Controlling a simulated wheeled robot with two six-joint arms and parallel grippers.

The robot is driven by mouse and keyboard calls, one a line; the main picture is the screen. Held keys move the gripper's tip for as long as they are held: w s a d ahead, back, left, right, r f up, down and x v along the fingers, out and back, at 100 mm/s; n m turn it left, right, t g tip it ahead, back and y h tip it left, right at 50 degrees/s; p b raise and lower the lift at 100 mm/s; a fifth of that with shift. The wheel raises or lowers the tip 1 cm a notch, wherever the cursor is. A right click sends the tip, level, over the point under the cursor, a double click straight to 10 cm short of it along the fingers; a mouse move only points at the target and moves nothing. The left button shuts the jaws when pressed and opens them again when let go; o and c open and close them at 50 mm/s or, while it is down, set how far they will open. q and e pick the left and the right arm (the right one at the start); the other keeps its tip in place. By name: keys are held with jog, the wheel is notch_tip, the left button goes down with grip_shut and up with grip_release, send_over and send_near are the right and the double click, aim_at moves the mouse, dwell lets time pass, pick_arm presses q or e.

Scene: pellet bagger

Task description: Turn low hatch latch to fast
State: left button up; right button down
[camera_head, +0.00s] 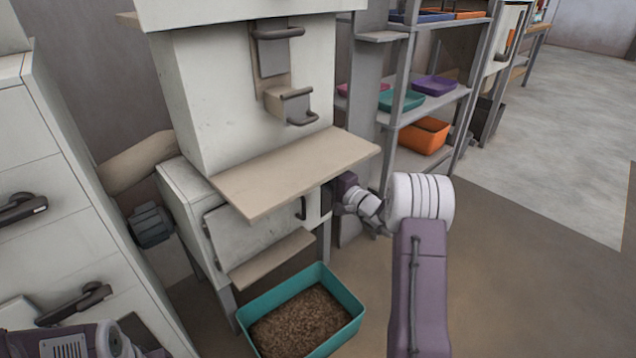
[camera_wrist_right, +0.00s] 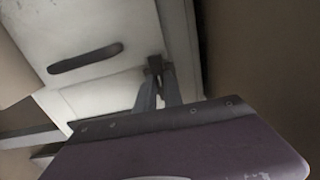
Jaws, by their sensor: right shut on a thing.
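The low hatch (camera_head: 250,235) is a pale panel under the beige shelf of the machine, with a dark bar handle (camera_head: 301,208). It looks closed. In the right wrist view the handle (camera_wrist_right: 85,57) lies to the left of my gripper. My right gripper (camera_wrist_right: 160,78) is shut on a small dark latch (camera_wrist_right: 154,62) at the hatch's edge. In the head view my right gripper (camera_head: 343,188) reaches in beside the hatch, and the shelf and gripper hide the latch. Only part of my left arm shows at the bottom left; its fingertips are not visible.
The beige shelf (camera_head: 295,172) juts out over the hatch. A teal bin (camera_head: 357,318) of brown pellets stands below. A drawer cabinet (camera_head: 60,170) is at left. A rack (camera_head: 420,112) with coloured trays stands behind my right arm. Open floor lies at right.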

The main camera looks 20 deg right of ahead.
jog(key=shift+f, duration=0.1)
dwell(0.5)
jog(key=c, duration=1.5)
grip_release()
jog(key=shift+o, duration=0.2)
jog(key=p+v, duration=0.3)
jog(key=v, duration=0.6)
jog(key=shift+p, duration=0.3)
